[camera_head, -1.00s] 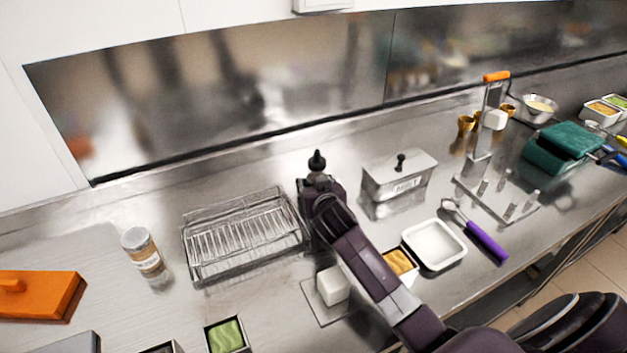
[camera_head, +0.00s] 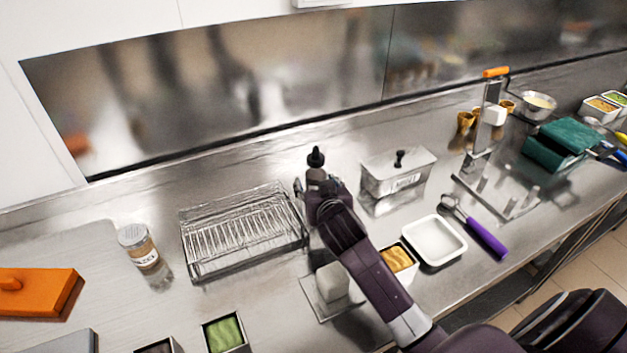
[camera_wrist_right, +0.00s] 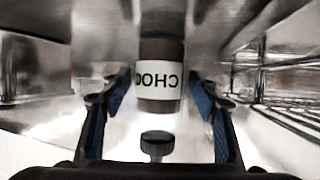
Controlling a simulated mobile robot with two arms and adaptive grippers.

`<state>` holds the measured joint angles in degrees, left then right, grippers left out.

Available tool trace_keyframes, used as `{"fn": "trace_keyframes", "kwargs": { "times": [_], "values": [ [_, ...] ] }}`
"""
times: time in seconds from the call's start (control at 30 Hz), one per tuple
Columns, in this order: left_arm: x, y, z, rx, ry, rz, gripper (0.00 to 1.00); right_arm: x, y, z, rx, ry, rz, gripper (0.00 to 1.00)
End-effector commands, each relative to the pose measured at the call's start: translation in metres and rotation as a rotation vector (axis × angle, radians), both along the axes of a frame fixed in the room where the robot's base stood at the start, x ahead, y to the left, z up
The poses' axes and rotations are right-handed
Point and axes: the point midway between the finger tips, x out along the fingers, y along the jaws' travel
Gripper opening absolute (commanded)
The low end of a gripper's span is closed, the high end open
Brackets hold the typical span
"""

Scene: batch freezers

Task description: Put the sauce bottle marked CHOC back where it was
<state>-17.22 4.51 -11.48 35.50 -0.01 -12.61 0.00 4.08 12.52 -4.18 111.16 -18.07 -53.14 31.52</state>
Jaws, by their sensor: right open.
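The CHOC sauce bottle (camera_wrist_right: 160,72) is dark brown with a white label that reads upside down in the right wrist view. In the head view, its black nozzle and upper body (camera_head: 316,170) show above my right gripper, which hides the lower part. The bottle appears upright on the counter, between the wire rack and the lidded metal box. My right gripper (camera_head: 322,186) is open. In the right wrist view, its blue-padded fingers (camera_wrist_right: 160,97) are spread on both sides of the bottle, with gaps. My left gripper is out of view.
The wire rack (camera_head: 190,262) is close on the left; the lidded metal box (camera_head: 392,186) is on the right. A white block (camera_head: 332,283), a white tray (camera_head: 461,250) and a purple-handled scoop (camera_head: 487,240) are nearer the front. A labelled jar (camera_head: 139,246) stands left.

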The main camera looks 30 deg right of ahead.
Motion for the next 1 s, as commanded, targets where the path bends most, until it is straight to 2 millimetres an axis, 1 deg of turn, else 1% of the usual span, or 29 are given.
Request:
{"fn": "trace_keyframes", "kwargs": {
  "times": [0.1, 0.23, 0.77, 0.87, 1.0],
  "values": [
    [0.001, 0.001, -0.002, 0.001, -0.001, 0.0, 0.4, -0.011, 0.004, 0.004, 0.002, -0.001, 0.0, 0.56],
    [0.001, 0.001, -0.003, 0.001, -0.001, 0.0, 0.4, -0.017, 0.006, 0.007, 0.001, -0.001, 0.001, 0.56],
    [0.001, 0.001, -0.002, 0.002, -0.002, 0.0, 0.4, -0.018, 0.006, 0.008, 0.001, 0.0, 0.0, 0.56],
    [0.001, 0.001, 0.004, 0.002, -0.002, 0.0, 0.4, -0.018, 0.006, 0.015, 0.001, -0.001, 0.0, 0.56],
    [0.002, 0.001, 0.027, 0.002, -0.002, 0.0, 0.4, -0.018, 0.006, 0.038, 0.001, -0.001, 0.0, 0.56]
  ]
}}
